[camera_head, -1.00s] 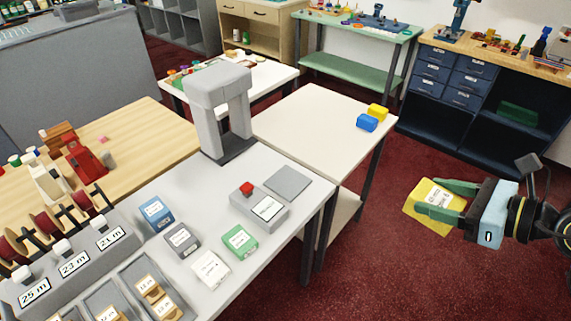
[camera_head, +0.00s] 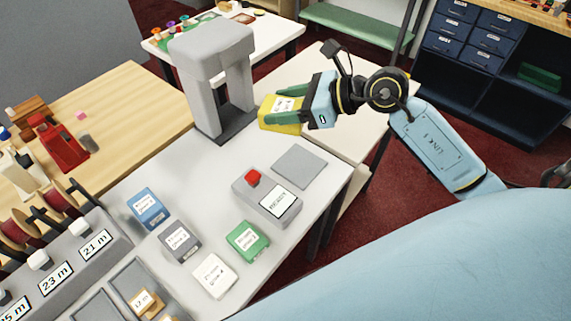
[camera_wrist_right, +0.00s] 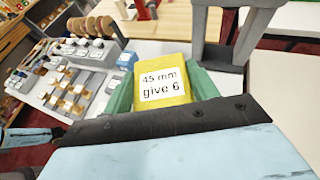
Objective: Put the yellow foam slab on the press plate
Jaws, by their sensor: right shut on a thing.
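The yellow foam slab (camera_head: 281,127) is between the green fingers of my right gripper (camera_head: 289,104). In the right wrist view the slab (camera_wrist_right: 165,68) carries a white label reading "45 mm give 6". My right gripper is shut on it, just right of the grey arch-shaped press (camera_head: 208,50). The press has a dark flat base (camera_head: 226,140) under its arch. A square grey plate (camera_head: 299,166) lies bare nearer me, beside a box with a red button. No label tells which of these two is the press plate. My left gripper does not show in the head view.
The button box (camera_head: 268,197) stands on the white counter (camera_head: 180,285) by the square plate. Blue (camera_head: 148,208), grey (camera_head: 180,242), green (camera_head: 248,241) and white (camera_head: 214,275) blocks sit in front. The press's upright posts stand close left of the slab.

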